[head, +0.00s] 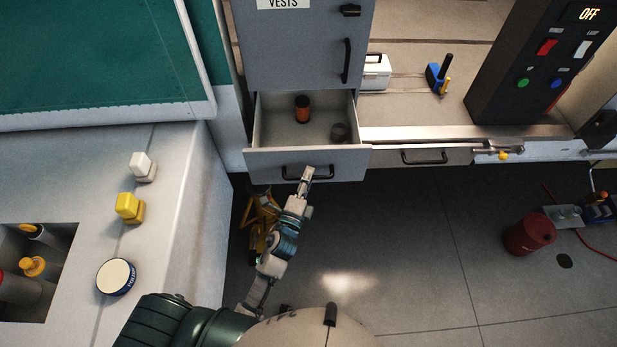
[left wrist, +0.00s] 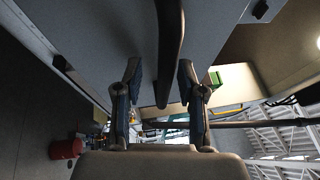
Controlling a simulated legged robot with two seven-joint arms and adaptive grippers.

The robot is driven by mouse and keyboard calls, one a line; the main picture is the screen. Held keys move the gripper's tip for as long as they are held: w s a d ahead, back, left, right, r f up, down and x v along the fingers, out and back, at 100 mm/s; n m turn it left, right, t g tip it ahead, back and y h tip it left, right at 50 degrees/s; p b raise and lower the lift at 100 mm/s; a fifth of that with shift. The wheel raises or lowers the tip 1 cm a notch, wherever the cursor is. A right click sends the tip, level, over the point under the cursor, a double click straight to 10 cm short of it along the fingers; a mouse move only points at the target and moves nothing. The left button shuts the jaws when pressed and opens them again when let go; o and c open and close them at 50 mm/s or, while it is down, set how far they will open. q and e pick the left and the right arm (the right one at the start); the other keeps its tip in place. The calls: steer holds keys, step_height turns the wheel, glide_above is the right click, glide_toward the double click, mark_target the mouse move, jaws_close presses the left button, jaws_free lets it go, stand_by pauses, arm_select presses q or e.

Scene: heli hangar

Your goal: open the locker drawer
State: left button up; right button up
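The grey locker drawer (head: 260,161) is pulled out below the locker's upper door, and its inside shows in the head view. An orange can with a black lid (head: 302,109) and a dark round item (head: 340,132) are in it. Its dark bar handle (head: 325,172) is on the front. My left gripper (head: 308,172) is at this handle. In the left wrist view, the fingers of my left gripper (left wrist: 159,82) stand apart with the dark handle (left wrist: 170,45) between them; a gap shows at the left finger. Contact at the right finger is unclear. My right gripper is not in view.
The locker's upper door (head: 300,45) has its own handle. A white counter (head: 170,200) stands at left. A workbench (head: 420,110) with a closed drawer (head: 400,155) is at right. A red can (head: 528,234) stands on the floor. Open floor lies in between.

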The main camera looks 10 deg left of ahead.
arm_select(q)
steer(key=v, duration=1.2)
stand_by(0.3)
step_height(320, 180, down, 21)
steer(key=d+n+g, duration=0.2)
steer(key=n+g, duration=0.3)
steer(key=s+a+f+n+g, duration=0.1)
steer(key=s+f+n+g, duration=0.3)
steer(key=f, duration=0.6)
steer(key=s+f+n+g, duration=0.1)
steer(key=s+f, duration=0.4)
steer(key=f, duration=0.4)
steer(key=s+a+f+n+g+y, duration=0.1)
steer(key=s+a+f+n+g, duration=0.3)
steer(key=s+f, duration=0.4)
steer(key=s+a+f+n+g+y, duration=0.1)
steer(key=s+a+f+n+g, duration=0.2)
steer(key=s, duration=1.4)
steer(key=a+f+g, duration=0.1)
steer(key=a+f, duration=0.3)
steer(key=f, duration=0.2)
steer(key=shift+s+a+f+n+g, duration=0.25)
steer(key=shift+s+f+n+g, duration=0.05)
steer(key=shift+s+n+g, duration=0.1)
